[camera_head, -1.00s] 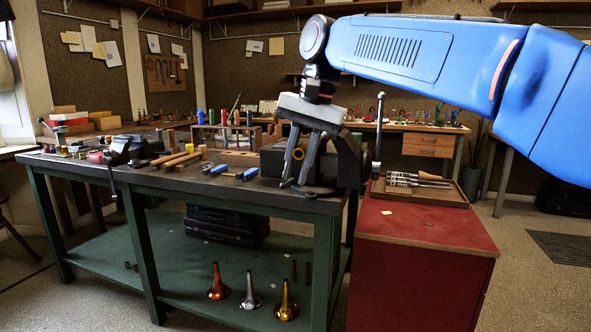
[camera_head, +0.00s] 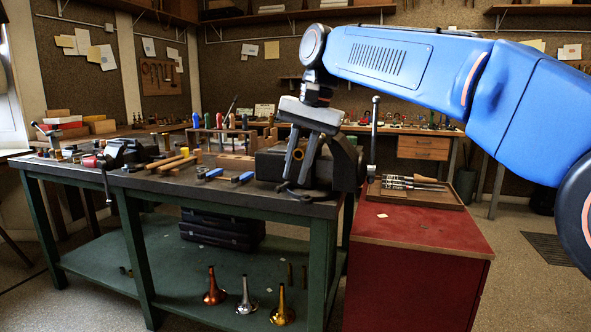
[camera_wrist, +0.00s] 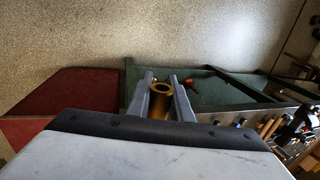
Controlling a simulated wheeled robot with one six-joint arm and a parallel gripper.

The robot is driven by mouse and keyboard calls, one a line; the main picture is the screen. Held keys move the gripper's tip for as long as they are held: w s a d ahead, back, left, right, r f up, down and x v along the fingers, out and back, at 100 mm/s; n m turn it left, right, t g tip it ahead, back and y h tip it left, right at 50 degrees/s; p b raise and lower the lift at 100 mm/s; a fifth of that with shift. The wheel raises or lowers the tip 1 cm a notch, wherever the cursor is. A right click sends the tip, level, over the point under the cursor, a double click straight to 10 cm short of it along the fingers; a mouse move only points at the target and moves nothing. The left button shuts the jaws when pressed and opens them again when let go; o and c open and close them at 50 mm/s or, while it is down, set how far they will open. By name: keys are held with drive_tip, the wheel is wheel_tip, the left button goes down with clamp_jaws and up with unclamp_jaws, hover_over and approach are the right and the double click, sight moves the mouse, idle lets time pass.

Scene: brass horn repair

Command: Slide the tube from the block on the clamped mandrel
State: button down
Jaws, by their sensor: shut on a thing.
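My gripper (camera_head: 293,184) is over the right end of the green bench, in front of the dark vise (camera_head: 345,165). In the wrist view its two fingers (camera_wrist: 161,79) lie on either side of the brass tube (camera_wrist: 160,97) and are shut on it. The tube's open round end faces the wrist camera. In the head view only a small gold ring of the tube (camera_head: 298,154) shows between the fingers. The mandrel and the block on it cannot be made out; the gripper and vise hide that area.
A red cabinet (camera_head: 420,235) with a tray of tools (camera_head: 425,192) stands right of the bench. A second vise (camera_head: 127,152), wooden-handled tools (camera_head: 172,163) and a tool rack (camera_head: 236,144) occupy the bench top. Several horn bells (camera_head: 245,297) stand on the lower shelf.

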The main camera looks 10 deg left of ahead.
drive_tip(key=shift+w+d, duration=0.2)
drive_tip(key=shift+w, duration=2.05)
drive_tip(key=c, duration=1.5)
unclamp_jaws()
drive_tip(key=shift+r, duration=0.1)
